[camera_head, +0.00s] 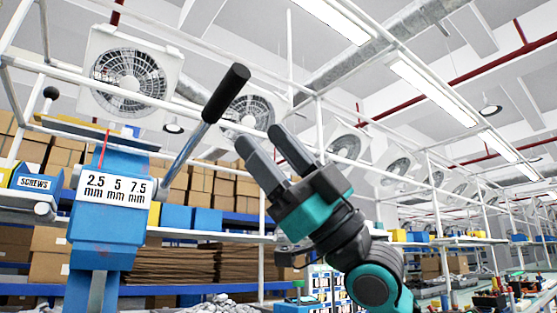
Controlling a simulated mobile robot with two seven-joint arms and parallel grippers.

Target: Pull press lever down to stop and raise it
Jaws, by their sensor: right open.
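The press lever (202,125) is a grey metal rod with a black grip (227,93) at its top end. It slants up and to the right from the blue press (107,215) at the left. The press carries a white plate (114,190) marked 2.5, 5 and 7.5 mm. My right gripper (264,142), teal and dark grey, is open and empty. It points up and left, just right of and below the black grip in the picture, with a visible gap between them. My left gripper is not in view.
A blue bin labelled SCREWS (36,182) is at the far left. Blue bins (191,218) sit on a shelf behind the lever, with cardboard boxes (205,185) further back. White rack posts (320,130) stand behind my right gripper. A workbench with tools is at the lower right.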

